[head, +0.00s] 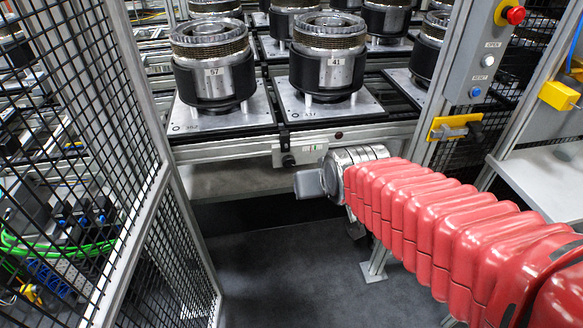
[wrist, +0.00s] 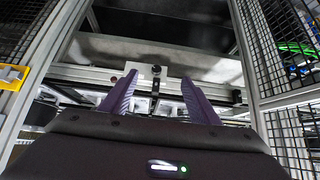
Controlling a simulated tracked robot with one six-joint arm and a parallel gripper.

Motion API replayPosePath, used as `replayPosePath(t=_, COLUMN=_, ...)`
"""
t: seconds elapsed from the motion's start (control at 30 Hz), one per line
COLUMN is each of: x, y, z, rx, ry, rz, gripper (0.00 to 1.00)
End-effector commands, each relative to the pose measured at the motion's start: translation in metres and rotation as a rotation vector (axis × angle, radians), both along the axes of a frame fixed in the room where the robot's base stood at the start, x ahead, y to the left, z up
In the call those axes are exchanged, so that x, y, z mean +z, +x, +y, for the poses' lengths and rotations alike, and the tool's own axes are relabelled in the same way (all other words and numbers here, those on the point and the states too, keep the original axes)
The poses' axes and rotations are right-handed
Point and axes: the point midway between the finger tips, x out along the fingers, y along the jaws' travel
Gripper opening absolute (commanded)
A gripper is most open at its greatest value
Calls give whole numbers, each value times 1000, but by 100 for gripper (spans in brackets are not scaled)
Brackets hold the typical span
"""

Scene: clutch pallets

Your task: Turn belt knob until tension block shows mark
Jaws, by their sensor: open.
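The belt knob (head: 289,160) is a small dark knob on the front of the pale tension block (head: 316,154), which sits on the conveyor's front rail. A small window with coloured marks shows on the block, too small to read. The wrist view appears turned over; there the dark knob (wrist: 156,69) and block (wrist: 172,72) lie ahead, between my fingers in the picture. My gripper (wrist: 160,94) is open, with two purple-grey fingers apart and nothing seen between them. In the head view my arm's end is just below and right of the block; the fingers cannot be made out.
Pallets (head: 329,109) carrying clutch units stand on the conveyor above. A mesh fence (head: 85,130) is at the left. A post with a red stop button (head: 515,15) and a yellow latch (head: 450,128) stands at the right. Dark floor (head: 270,270) below is clear.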

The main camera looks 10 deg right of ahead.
Motion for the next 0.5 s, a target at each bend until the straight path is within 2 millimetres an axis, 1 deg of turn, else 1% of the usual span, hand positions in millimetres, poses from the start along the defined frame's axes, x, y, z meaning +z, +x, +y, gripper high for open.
replayPosePath(t=0.03, x=-7, y=13, z=0, rx=0, ry=0, rz=-14, gripper=56)
replayPosePath(t=0.2, x=-21, y=55, z=0, rx=0, ry=1, rz=-91, gripper=56)
replayPosePath(t=0.37, x=-37, y=90, z=1, rx=7, ry=6, rz=-162, gripper=56)
replayPosePath(t=0.5, x=-53, y=118, z=-1, rx=-4, ry=-2, rz=-227, gripper=56)
